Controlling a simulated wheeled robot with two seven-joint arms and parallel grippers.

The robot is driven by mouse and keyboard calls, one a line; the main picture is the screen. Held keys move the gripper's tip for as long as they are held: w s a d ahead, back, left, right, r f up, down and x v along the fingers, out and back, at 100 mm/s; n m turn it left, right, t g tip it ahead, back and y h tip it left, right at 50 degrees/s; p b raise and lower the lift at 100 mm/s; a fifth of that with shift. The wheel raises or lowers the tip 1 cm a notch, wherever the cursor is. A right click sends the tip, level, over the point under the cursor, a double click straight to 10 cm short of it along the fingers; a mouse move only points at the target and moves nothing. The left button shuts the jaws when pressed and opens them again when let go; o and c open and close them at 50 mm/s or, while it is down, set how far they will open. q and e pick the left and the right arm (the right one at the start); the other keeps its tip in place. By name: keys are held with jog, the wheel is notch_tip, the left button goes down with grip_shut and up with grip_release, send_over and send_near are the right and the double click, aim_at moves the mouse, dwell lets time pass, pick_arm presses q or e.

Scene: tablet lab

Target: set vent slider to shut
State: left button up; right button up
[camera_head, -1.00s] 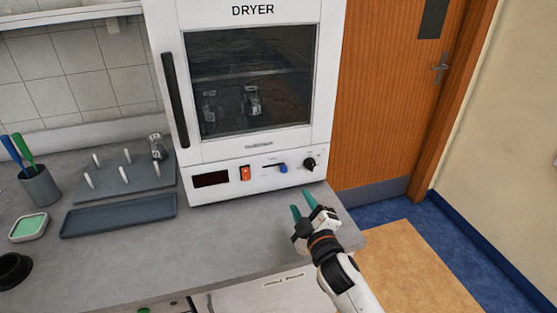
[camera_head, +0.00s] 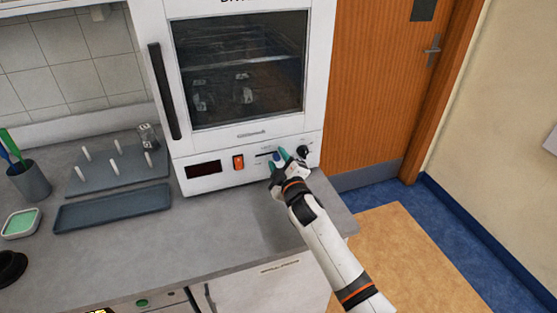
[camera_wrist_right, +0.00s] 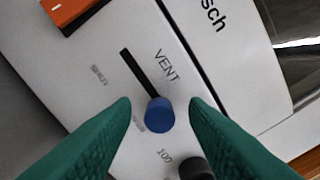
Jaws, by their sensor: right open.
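The vent slider's blue knob (camera_wrist_right: 160,114) stands at one end of a dark straight slot (camera_wrist_right: 139,73) on the dryer's white front panel. The word VENT is printed beside the slot. A small label that looks like SHUT (camera_wrist_right: 98,75) is by the slot's other end, away from the knob. My right gripper (camera_head: 281,156) is at the panel, open, with its green fingers on either side of the knob. In the right wrist view a gap shows between the knob and each fingertip. My left gripper is not in view.
The orange switch (camera_head: 238,162) and dark display (camera_head: 204,169) lie left of the slider; a black dial (camera_head: 302,151) is close on its right. The dryer door (camera_head: 240,70) is closed. A peg rack (camera_head: 118,171) and a tray (camera_head: 113,206) are on the bench's left.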

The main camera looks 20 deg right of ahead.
jog(key=shift+w, duration=0.15)
jog(key=shift+c, duration=0.4)
grip_shut()
jog(key=a+b, duration=0.1)
jog(key=a, duration=0.4)
jog(key=shift+b, duration=0.35)
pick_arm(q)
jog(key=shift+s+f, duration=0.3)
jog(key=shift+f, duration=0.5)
pick_arm(e)
jog(key=shift+f, duration=0.1)
jog(key=shift+c, duration=1.9)
grip_release()
jog(key=o, duration=0.5)
jog(key=shift+a, duration=0.15)
jog(key=shift+c, duration=0.2)
